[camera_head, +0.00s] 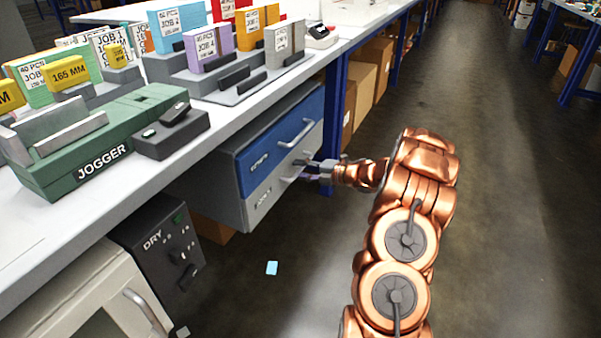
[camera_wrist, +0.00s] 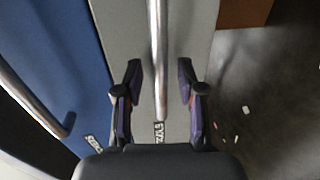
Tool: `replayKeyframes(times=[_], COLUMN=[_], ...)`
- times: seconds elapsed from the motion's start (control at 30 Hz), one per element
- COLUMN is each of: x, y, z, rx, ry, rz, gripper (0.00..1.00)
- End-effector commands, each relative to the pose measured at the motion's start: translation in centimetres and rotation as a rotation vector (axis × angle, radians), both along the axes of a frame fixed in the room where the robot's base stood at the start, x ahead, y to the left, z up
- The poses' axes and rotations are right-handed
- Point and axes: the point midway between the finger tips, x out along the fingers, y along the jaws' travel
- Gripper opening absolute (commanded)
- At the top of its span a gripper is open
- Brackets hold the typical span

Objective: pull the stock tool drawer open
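A two-drawer unit hangs under the bench, with a blue upper drawer (camera_head: 283,150) and a grey lower drawer (camera_head: 262,200). Both look closed. Each has a metal bar handle and a small label that I cannot read surely, so I cannot tell which is the stock tool drawer. My gripper (camera_head: 307,171) is at the grey drawer's front. In the wrist view, my gripper (camera_wrist: 159,64) is open, with one finger on each side of the grey drawer's handle (camera_wrist: 158,35). Neither finger clearly touches the bar. The blue drawer's handle (camera_wrist: 28,100) is to the left there.
The bench top (camera_head: 30,230) above holds a green jogger (camera_head: 100,150) and job blocks. A dry cabinet (camera_head: 160,255) stands lower left. Cardboard boxes (camera_head: 365,80) sit under the bench beyond a blue leg. A light blue card (camera_head: 272,268) lies on the floor; the aisle is clear.

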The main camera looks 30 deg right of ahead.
Motion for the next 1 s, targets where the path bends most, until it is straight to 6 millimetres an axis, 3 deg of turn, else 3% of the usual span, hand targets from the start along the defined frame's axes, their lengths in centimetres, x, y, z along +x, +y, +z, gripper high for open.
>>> replayKeyframes(times=[0.4,0.8,1.0], x=[0.56,0.54,0.54], y=[0.34,0.34,0.34], z=[-0.14,-0.16,-0.16], rx=[0.000,0.000,0.000], ry=[0.001,0.001,0.001], rz=[-0.001,-0.001,-0.001], gripper=[0.39,0.00,0.00])
